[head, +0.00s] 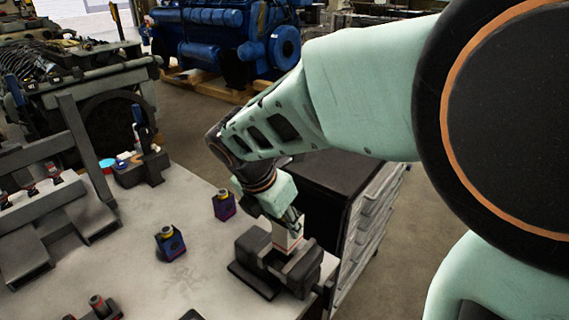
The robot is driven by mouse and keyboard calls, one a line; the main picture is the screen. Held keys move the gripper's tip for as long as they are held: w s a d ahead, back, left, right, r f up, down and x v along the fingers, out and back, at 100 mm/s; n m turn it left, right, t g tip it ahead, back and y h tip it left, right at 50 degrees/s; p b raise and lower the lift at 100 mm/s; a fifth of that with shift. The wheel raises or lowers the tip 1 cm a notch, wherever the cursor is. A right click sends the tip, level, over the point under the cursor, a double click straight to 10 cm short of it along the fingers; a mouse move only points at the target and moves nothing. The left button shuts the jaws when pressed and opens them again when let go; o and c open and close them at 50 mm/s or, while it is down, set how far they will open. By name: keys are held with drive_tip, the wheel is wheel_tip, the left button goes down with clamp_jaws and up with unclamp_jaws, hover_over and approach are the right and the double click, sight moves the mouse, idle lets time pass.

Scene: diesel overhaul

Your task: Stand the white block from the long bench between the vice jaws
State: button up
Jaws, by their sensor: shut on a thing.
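The white block (287,238) is upright at the vice, with its lower part down between the jaws as far as I can see. A reddish band shows low on it. The dark vice (262,272) sits at the right edge of the bench (200,285). My gripper (291,219) points down from above and is shut on the top of the block. The fingertips are small in this view and partly hidden. I cannot tell whether the block touches the vice floor or the jaws.
Two dark blue and purple bottles with yellowish tops (170,244) (224,205) stand on the bench left of the vice. A dark tool cabinet (335,190) stands behind the vice. Grey metal fixtures (40,215) fill the bench's left side. The bench middle is mostly clear.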

sight(284, 240)
drive_tip(key=shift+f, duration=0.2)
drive_tip(key=shift+f, duration=0.35)
drive_tip(key=shift+f+b, duration=0.65)
drive_tip(key=shift+f, duration=0.25)
idle(0.5)
drive_tip(key=shift+f, duration=0.3)
drive_tip(key=shift+f, duration=0.15)
drive_tip(key=shift+f+b, duration=0.3)
drive_tip(key=shift+f, duration=0.05)
drive_tip(key=shift+f, duration=0.4)
idle(0.6)
drive_tip(key=o, duration=1.2)
